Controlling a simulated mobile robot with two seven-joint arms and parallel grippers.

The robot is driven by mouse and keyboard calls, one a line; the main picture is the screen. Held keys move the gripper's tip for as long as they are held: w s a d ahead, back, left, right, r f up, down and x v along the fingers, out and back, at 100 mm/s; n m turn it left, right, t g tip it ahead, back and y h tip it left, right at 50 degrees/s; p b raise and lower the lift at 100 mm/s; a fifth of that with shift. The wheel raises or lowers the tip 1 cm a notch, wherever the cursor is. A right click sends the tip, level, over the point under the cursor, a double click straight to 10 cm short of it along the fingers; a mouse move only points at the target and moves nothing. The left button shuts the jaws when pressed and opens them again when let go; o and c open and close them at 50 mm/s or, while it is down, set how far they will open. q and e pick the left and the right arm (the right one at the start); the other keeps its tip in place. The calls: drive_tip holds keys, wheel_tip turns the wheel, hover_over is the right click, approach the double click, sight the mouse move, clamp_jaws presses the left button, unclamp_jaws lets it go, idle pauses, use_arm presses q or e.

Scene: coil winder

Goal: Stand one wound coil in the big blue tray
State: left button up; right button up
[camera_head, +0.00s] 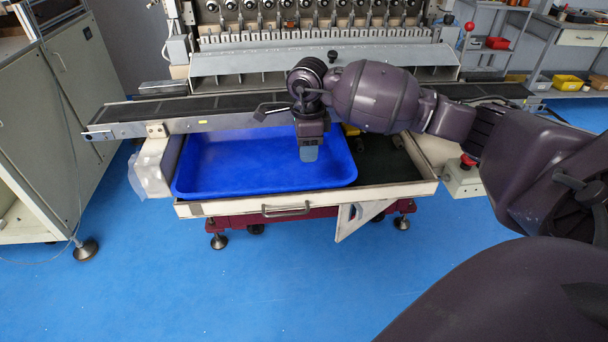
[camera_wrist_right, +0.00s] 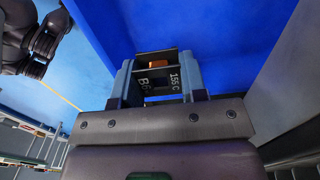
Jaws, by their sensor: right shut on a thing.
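The big blue tray (camera_head: 235,165) lies in the open drawer below the machine and looks empty in the part I see. In the right wrist view its blue surface (camera_wrist_right: 215,40) fills the background. My right gripper (camera_head: 309,153) points down over the right part of the tray. In the right wrist view the gripper (camera_wrist_right: 158,72) is shut on a wound coil (camera_wrist_right: 157,83), with a dark body, white lettering and a copper-coloured patch. In the head view I cannot make out the coil behind the fingers. Whether it touches the tray floor, I cannot tell. My left gripper is not in view.
The conveyor (camera_head: 200,108) runs behind the tray, and the winding machine (camera_head: 320,60) stands beyond it. The drawer front with its handle (camera_head: 286,211) borders the near side. A box with a red button (camera_head: 465,178) sits at the right. The tray's left and middle are clear.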

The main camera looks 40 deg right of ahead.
sight(307, 175)
wheel_tip(307, 175, down, 3)
drive_tip(key=shift+r, duration=0.1)
wheel_tip(307, 175, down, 5)
drive_tip(key=shift+f+b, duration=0.1)
drive_tip(key=shift+b, duration=0.55)
drive_tip(key=shift+f, duration=0.35)
drive_tip(key=shift+r, duration=0.1)
drive_tip(key=shift+f, duration=0.2)
drive_tip(key=o, duration=0.8)
drive_tip(key=shift+o, duration=0.5)
drive_tip(key=shift+r, duration=0.15)
